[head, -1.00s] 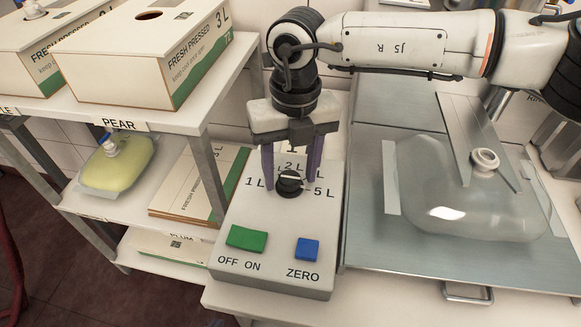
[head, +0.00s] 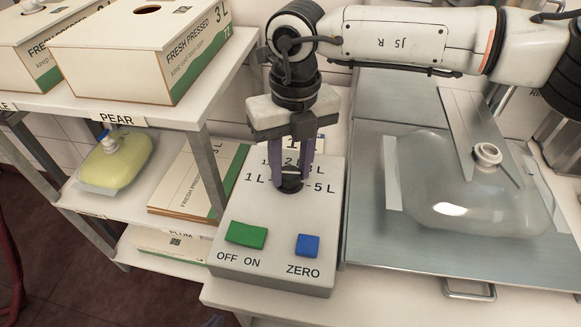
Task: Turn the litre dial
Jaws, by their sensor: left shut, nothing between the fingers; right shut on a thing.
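The litre dial (head: 291,184) is a small black knob on the grey control box (head: 230,205), with marks from 1 L to 5 L around it. My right gripper (head: 291,181) reaches down from above, its purple fingers shut on the dial. The fingers cover most of the knob, so I cannot tell where its pointer stands.
A green OFF/ON button (head: 247,234) and a blue ZERO button (head: 307,245) sit on the box front. A clear pouch (head: 470,205) lies on the metal tray (head: 400,250) at right. The shelf (head: 180,118) at left holds cartons and a yellow pear pouch (head: 115,163).

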